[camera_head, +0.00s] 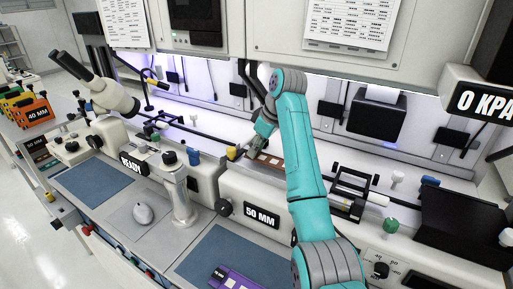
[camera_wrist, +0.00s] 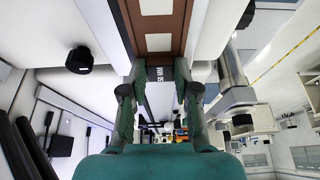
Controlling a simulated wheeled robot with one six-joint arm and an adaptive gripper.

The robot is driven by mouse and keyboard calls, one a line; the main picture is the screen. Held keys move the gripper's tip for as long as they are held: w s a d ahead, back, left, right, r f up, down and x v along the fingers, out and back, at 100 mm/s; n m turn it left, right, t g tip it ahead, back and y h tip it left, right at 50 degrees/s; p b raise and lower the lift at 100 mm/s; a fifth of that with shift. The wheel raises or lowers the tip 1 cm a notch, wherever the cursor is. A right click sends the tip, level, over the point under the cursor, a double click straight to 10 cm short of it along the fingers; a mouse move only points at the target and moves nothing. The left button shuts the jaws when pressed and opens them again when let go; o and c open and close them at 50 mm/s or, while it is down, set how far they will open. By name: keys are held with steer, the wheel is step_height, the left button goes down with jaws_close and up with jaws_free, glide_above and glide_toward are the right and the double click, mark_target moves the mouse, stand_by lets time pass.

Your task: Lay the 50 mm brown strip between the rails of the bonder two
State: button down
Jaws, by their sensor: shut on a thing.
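The brown strip (camera_head: 275,161), with pale squares along it, lies lengthwise over the white deck of the machine labelled 50 MM (camera_head: 262,215). My gripper (camera_head: 254,150) reaches down to the strip's left end. In the wrist view, my gripper (camera_wrist: 159,82) has its two fingers on either side of the strip's near end and is shut on it. The strip (camera_wrist: 157,22) runs away from the fingers to the top edge, with white lettering near the grip. Pale rail-like bars flank it there. I cannot tell whether the strip touches the deck.
A black frame (camera_head: 352,186) stands right of the strip, with a green knob (camera_head: 390,226) nearby. A purple strip (camera_head: 236,279) lies on the blue mat (camera_head: 240,255) in front.

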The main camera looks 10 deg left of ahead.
steer(key=shift+f, duration=0.1)
steer(key=shift+f, duration=0.75)
steer(key=shift+f, duration=0.35)
stand_by(0.8)
steer(key=c, duration=0.8)
jaws_free()
steer(key=shift+r, duration=0.1)
